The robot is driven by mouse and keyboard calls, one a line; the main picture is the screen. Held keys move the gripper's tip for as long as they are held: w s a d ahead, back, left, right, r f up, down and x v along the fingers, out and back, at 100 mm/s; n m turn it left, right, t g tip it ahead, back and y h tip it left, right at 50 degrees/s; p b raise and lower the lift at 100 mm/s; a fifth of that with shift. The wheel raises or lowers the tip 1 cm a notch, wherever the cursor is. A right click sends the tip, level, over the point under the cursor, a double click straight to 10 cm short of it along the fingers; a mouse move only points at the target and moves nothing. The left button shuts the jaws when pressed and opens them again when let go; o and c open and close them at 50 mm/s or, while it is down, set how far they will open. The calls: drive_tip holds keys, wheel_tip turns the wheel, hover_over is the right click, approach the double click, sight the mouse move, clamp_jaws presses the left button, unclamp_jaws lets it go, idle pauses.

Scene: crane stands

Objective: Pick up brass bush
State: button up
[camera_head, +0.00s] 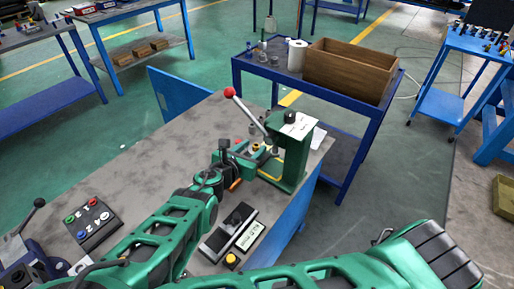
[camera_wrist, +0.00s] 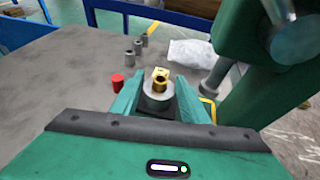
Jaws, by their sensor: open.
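The brass bush (camera_wrist: 159,84) shows in the wrist view as a small golden piece on top of a round grey seat over a dark block. In the head view a small brass-yellow spot (camera_head: 256,147) by the press looks like the same bush. My gripper (camera_wrist: 159,79) is open, with one green finger to each side of the bush and its seat. From this view I cannot tell whether either finger touches it. In the head view my gripper (camera_head: 240,160) is low over the bench, beside the press.
A green lever press (camera_head: 291,155) with a red-knobbed handle stands close on the right. A red cylinder (camera_wrist: 118,82) and several grey cylinders (camera_wrist: 130,59) stand to the left and behind. A control box (camera_head: 93,222) and a dark device (camera_head: 228,228) lie on the bench (camera_head: 140,150).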

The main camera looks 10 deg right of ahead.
drive_tip(key=shift+w+d+f, duration=0.1)
drive_tip(key=shift+w+d, duration=0.1)
drive_tip(key=shift+w, duration=0.05)
drive_tip(key=shift+c, duration=0.2)
clamp_jaws()
